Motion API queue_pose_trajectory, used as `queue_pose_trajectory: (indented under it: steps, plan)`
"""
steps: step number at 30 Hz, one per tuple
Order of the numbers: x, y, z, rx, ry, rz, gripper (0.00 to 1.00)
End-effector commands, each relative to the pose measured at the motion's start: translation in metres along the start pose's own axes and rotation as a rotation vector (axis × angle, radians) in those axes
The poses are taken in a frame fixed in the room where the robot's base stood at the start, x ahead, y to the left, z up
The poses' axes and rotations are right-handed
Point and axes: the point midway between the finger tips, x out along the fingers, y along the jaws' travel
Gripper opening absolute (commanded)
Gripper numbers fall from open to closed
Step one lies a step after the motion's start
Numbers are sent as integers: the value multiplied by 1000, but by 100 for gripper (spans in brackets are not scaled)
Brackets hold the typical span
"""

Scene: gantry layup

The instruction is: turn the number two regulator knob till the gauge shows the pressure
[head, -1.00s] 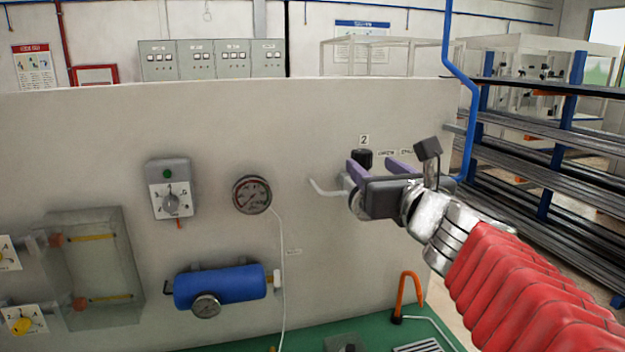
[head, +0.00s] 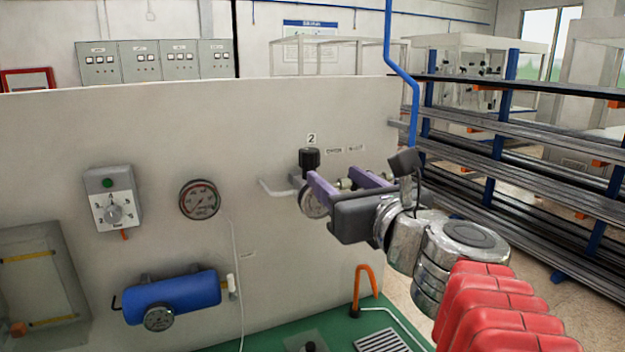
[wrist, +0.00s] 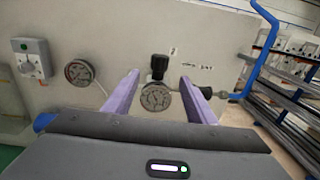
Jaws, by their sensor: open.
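The number two regulator has a black knob (head: 309,158) on top, under a small plate marked 2 (head: 311,139). Its round gauge (wrist: 155,98) faces me in the wrist view; the dial is too small to read. In the head view that gauge is partly hidden behind my gripper. My gripper (head: 335,180) is open, its two purple fingers pointing at the panel. In the wrist view the knob (wrist: 159,65) stands beyond and between the fingertips, with no contact visible. A larger gauge (head: 200,200) is on the panel to the left.
A grey dial box (head: 113,198) and a blue tank (head: 172,295) are on the panel at left. A blue pipe (head: 402,70) runs down beside the panel's right edge. A rack of long bars (head: 520,165) stands at right. An orange hook (head: 366,283) rises below my gripper.

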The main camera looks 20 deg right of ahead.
Motion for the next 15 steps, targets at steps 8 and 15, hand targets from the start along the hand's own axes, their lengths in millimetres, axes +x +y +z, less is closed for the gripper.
queue_pose_trajectory:
  steps: [8, 15]
  plan:
    - [1, 14, -10, -99, 29, 40, 40]
    - [-3, 63, -56, -528, 127, 221, 40]
